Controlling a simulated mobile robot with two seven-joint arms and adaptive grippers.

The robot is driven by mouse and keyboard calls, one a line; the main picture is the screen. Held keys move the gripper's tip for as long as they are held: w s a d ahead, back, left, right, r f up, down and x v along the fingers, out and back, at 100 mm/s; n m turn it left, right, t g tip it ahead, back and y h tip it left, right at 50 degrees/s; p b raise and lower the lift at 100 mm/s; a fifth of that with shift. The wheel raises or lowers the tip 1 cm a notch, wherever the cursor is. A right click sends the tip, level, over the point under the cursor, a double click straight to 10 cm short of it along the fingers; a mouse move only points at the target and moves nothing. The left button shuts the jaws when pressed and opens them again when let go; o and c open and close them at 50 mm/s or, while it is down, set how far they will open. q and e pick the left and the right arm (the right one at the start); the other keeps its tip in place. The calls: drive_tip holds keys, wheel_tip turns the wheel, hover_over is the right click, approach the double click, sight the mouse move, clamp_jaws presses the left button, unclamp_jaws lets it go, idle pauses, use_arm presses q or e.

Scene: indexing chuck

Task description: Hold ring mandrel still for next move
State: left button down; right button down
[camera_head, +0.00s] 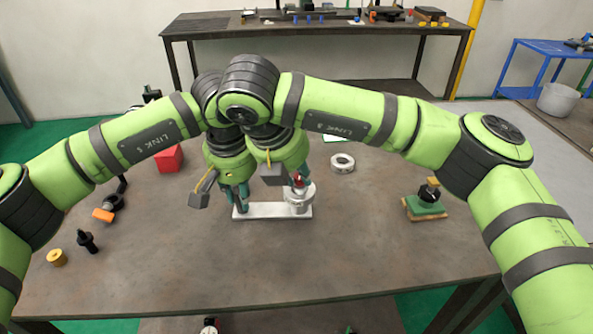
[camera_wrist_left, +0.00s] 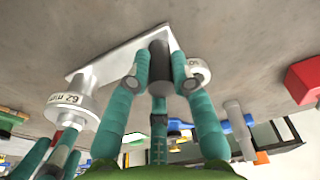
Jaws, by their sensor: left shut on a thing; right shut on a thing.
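A pale flat plate (camera_head: 262,212) lies on the table and carries a stepped silver ring part (camera_head: 298,200) at its right end. The left wrist view shows the ring part (camera_wrist_left: 72,108) with a "62" label. My left gripper (camera_head: 238,197) is shut around an upright dark grey cylinder (camera_wrist_left: 160,68) at the plate's other end. My right gripper (camera_head: 298,180) is at the top of the ring part, shut on a small red-topped piece (camera_head: 297,183), largely hidden by the fingers. I cannot tell which piece is the ring mandrel.
A loose silver ring (camera_head: 342,163) lies right of the plate. A red box (camera_head: 169,158) stands to the left. A green block with a black knob (camera_head: 428,203) sits at right. Small black (camera_head: 87,241) and brass (camera_head: 57,257) parts lie front left. The table front is clear.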

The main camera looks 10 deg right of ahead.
drive_tip(key=shift+d+f, duration=0.2)
drive_tip(key=c, duration=1.1)
unclamp_jaws()
drive_tip(key=shift+r, duration=0.1)
drive_tip(key=shift+a, duration=0.1)
drive_tip(key=shift+r, duration=0.2)
drive_tip(key=s+a+r, duration=0.4)
drive_tip(key=s+a, duration=0.5)
drive_tip(key=s, duration=0.2)
drive_tip(key=shift+a, duration=0.15)
